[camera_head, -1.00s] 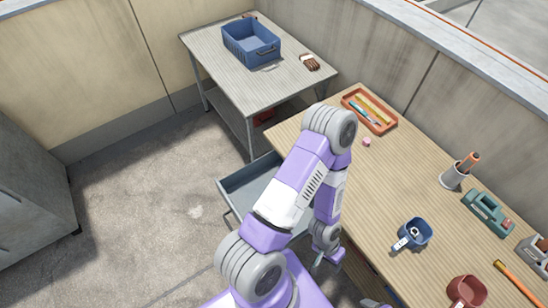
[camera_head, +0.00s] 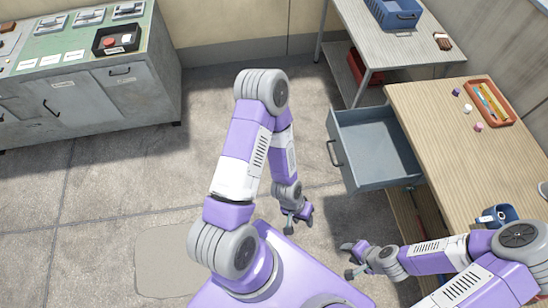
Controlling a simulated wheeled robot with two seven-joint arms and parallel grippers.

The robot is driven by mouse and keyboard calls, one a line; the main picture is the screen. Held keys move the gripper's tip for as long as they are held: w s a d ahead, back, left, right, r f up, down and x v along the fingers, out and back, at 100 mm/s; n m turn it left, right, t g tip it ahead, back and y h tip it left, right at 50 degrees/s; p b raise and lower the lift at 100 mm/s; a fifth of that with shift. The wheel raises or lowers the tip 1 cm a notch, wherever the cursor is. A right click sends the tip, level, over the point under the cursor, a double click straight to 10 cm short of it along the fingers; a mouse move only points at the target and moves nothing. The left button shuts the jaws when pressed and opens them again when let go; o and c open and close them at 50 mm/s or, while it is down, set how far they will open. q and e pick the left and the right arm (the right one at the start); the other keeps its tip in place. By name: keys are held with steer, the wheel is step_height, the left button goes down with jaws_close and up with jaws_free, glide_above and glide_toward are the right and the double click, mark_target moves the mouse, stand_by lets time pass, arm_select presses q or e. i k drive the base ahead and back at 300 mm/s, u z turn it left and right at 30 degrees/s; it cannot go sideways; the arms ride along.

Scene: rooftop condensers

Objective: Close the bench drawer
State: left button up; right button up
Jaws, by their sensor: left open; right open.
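The bench drawer (camera_head: 378,148) is a grey-blue open box, pulled well out to the left from under the wooden-topped bench (camera_head: 438,125). It looks empty, and its dark bar handle (camera_head: 335,153) is on its left-facing front. My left gripper (camera_head: 298,222) is open and empty, low and nearer to me than the drawer, left of its handle. My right gripper (camera_head: 348,260) is open and empty, below the drawer in the picture and apart from it.
A side table (camera_head: 395,42) with a blue crate (camera_head: 393,13) stands behind. A grey control cabinet (camera_head: 85,100) stands far left. Floor left of the drawer is clear.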

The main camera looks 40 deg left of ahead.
mark_target(372, 152)
steer(key=u, duration=0.2)
steer(key=k, duration=0.15)
steer(key=i, duration=0.7)
steer(key=u, duration=1.2)
steer(key=k, duration=0.6)
steer(key=z, duration=0.95)
steer(key=i, duration=0.5)
